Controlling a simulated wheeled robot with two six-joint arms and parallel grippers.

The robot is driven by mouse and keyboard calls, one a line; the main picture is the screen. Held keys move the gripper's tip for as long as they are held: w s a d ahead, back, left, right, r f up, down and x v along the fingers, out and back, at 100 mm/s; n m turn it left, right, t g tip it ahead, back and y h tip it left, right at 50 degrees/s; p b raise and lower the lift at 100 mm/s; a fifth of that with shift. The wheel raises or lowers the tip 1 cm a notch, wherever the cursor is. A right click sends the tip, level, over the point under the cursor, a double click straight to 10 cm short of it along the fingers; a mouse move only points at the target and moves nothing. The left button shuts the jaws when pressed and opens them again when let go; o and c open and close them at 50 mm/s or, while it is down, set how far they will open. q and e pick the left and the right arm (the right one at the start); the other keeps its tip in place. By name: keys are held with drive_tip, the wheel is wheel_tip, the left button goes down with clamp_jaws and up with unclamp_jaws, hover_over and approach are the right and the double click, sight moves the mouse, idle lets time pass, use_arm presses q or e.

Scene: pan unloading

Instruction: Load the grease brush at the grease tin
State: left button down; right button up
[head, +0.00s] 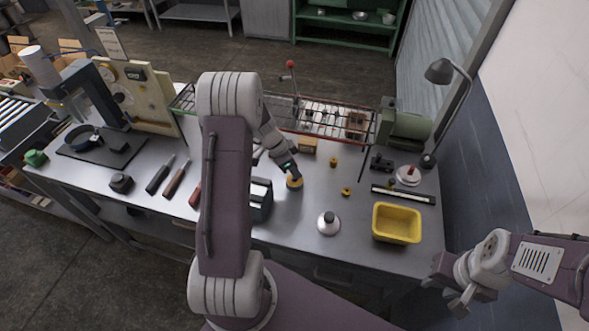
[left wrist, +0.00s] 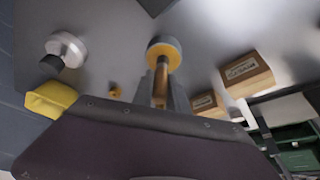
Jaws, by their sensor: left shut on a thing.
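My left gripper (head: 291,173) is over the middle of the bench. It is shut on the grease brush, whose wooden handle (left wrist: 160,78) shows between the fingers in the left wrist view.
A white round base with a dark knob (head: 328,223) and a yellow tray (head: 397,223) stand to the right. A wire rack (head: 330,122) runs behind. Tools (head: 176,178) lie to the left.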

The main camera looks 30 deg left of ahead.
use_arm(q)
drive_tip(key=shift+s+f+b, duration=0.1)
drive_tip(key=shift+b, duration=0.4)
idle(1.4)
drive_tip(key=shift+r+p, duration=1.95)
drive_tip(key=shift+r, duration=1.65)
drive_tip(key=shift+f, duration=0.1)
drive_tip(key=s+d+r+m+b, duration=0.1)
drive_tip(key=d+r+m+b, duration=0.2)
drive_tip(key=d, duration=0.6)
drive_tip(key=s+d+n+t+y, duration=0.1)
drive_tip(key=s+n, duration=0.5)
drive_tip(key=n, duration=0.1)
drive_tip(key=shift+n+y, duration=0.3)
drive_tip(key=shift+n, duration=0.1)
